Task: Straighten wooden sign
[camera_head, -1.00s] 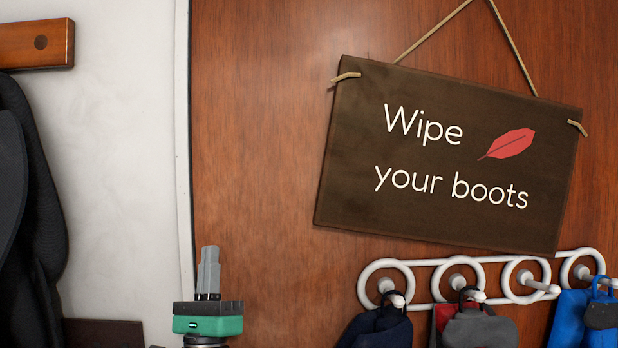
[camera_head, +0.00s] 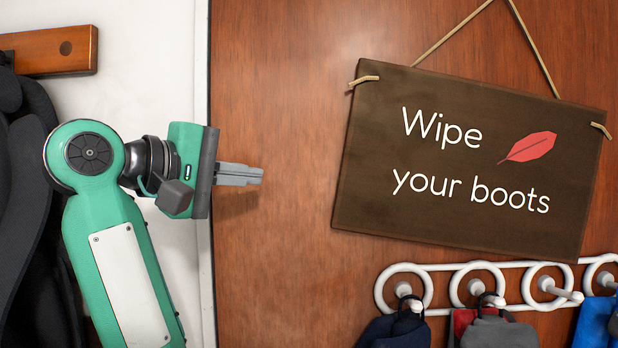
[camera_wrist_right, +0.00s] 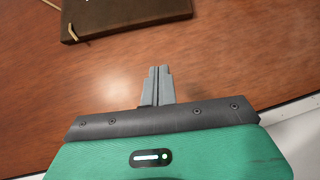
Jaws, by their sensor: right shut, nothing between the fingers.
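The dark wooden sign (camera_head: 470,165) reads "Wipe your boots" beside a red leaf. It hangs by a cord (camera_head: 450,33) on the brown door and is tilted, its right side lower than its left. My right gripper (camera_head: 262,175) is shut and empty, left of the sign at about its mid-height, fingers pointing right. A clear gap of door lies between fingertips and sign. In the right wrist view the closed fingers (camera_wrist_right: 158,72) show, with part of the sign (camera_wrist_right: 125,12) at the top. The cord's upper end is out of view. My left gripper is not in view.
A white hook rack (camera_head: 440,268) with hanging bags (camera_head: 400,330) is below the sign. A wooden rail (camera_head: 45,50) and dark hanging gear (camera_head: 25,200) are at the left. The door (camera_head: 280,80) between gripper and sign is bare.

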